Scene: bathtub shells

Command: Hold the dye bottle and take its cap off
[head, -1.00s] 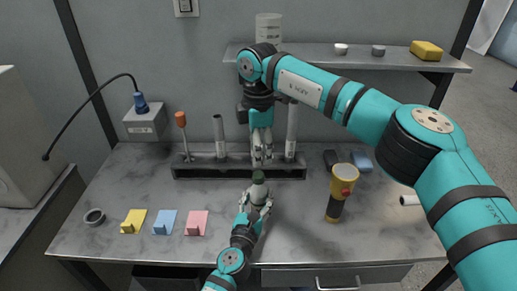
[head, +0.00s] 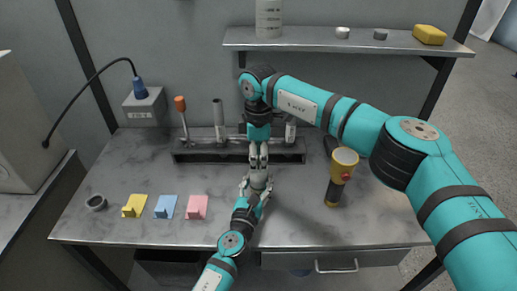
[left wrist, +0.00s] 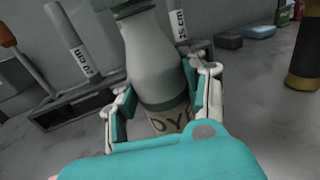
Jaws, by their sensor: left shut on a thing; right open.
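The dye bottle (head: 259,179) is grey and upright over the middle front of the bench. In the left wrist view the bottle (left wrist: 163,62) has a dark ring at its neck, a green band and a tan label partly reading "DY". My left gripper (head: 256,189) is shut on its lower body, with a finger on each side. My right gripper (head: 258,158) points down from above, open, with its fingers at the bottle's top. The green cap is hidden behind these fingers in the head view; I cannot tell whether they touch it.
A long rack (head: 200,155) with upright tools stands behind. A yellow-and-black flashlight (head: 341,176) stands to the right. Yellow (head: 134,206), blue (head: 166,206) and pink (head: 197,207) pieces and a grey ring (head: 96,203) lie front left. A shelf (head: 310,41) hangs above.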

